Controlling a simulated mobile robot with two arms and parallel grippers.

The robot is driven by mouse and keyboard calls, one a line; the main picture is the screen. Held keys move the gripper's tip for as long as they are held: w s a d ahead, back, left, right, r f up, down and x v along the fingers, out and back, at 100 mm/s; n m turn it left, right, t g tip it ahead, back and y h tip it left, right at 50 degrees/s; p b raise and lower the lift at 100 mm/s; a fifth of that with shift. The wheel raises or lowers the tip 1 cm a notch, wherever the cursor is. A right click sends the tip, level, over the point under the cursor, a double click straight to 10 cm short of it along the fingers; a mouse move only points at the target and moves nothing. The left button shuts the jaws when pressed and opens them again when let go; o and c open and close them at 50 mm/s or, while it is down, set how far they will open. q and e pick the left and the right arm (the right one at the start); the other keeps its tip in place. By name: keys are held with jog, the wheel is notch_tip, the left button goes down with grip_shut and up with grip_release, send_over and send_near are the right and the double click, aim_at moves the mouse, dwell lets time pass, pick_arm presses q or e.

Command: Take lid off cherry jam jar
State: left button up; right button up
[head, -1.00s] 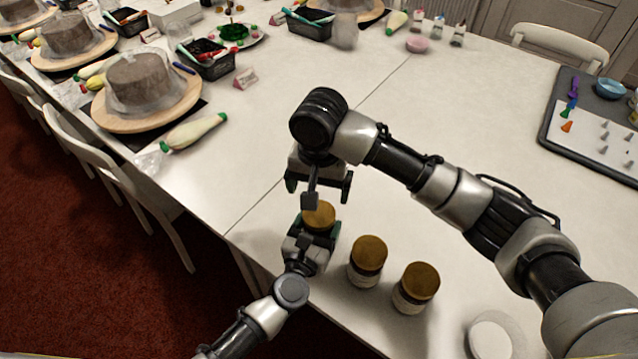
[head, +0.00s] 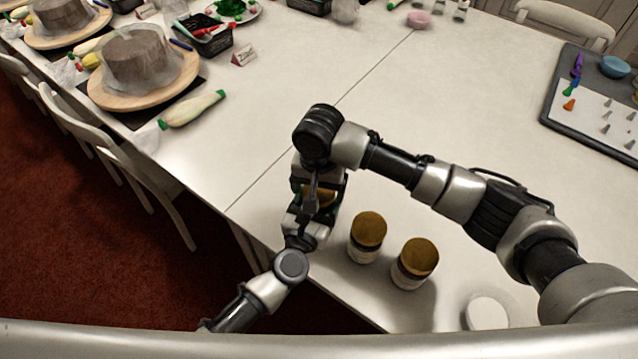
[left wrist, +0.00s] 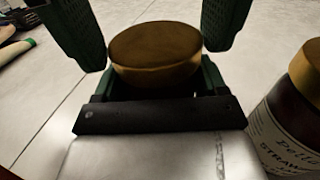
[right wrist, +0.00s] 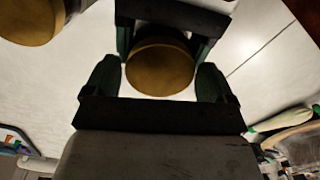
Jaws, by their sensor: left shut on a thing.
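A jam jar with a gold lid (head: 318,197) stands near the table's front edge; its label is hidden. My left gripper (left wrist: 155,85) is shut on this jar below the lid. The lid shows from above in the right wrist view (right wrist: 160,68). My right gripper (right wrist: 158,82) points down from above and is open, with one finger on each side of the lid. Small gaps seem to show between its fingers and the lid. The lid sits level on the jar.
Two more gold-lidded jars (head: 367,238) (head: 414,264) stand just right of the held one. The nearer one's label in the left wrist view (left wrist: 290,130) begins "STRAW". A white round object (head: 487,312) lies at the front right. The table's middle is clear.

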jog(key=c, duration=0.7)
jog(key=n, duration=0.3)
jog(key=shift+c, duration=0.3)
jog(key=o, duration=1)
